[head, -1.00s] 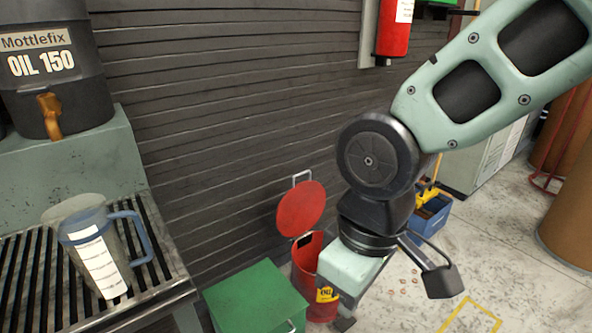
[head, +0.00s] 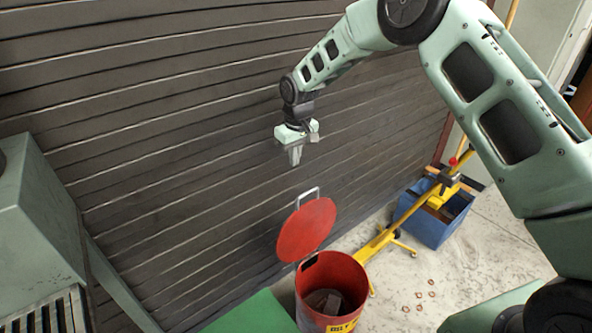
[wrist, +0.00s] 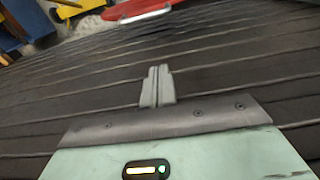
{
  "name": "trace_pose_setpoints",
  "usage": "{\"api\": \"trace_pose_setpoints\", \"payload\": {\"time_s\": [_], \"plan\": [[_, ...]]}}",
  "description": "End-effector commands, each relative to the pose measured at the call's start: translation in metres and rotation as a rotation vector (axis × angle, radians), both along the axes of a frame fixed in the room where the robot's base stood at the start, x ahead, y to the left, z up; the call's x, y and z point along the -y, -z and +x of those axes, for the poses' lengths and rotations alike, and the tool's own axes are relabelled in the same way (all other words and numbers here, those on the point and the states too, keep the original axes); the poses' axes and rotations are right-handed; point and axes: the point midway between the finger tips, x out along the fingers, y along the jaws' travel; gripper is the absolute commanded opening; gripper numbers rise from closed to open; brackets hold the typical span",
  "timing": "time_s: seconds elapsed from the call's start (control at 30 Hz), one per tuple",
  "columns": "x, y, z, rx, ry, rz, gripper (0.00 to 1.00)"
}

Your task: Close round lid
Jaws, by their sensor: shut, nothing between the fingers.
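The round red lid (head: 306,229) stands raised, tilted open behind the red bin (head: 331,288), with a grey wire handle at its top. The bin's mouth is open and some dark scrap shows inside. My gripper (head: 295,163) is shut and empty. It hangs above the lid's handle, apart from it, close to the slatted wall. In the wrist view my closed fingers (wrist: 157,87) are in front of the wall, and part of the red lid (wrist: 140,12) shows at the top edge.
A dark slatted wall (head: 180,130) stands right behind the lid. A green box (head: 255,315) is left of the bin. A yellow tool (head: 400,217) and a blue crate (head: 438,215) are to the right. The pale floor at right has small bits on it.

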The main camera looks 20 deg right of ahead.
Motion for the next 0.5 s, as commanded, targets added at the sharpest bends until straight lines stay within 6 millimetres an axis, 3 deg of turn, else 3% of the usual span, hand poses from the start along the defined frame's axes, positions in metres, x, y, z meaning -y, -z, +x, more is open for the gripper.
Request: {"api": "trace_pose_setpoints", "payload": {"time_s": [0.23, 0.5], "plan": [[0.001, 0.026, 0.004, -0.002, 0.002, -0.003, 0.00], [-0.001, 0.082, 0.008, -0.002, 0.001, -0.003, 0.00]]}}
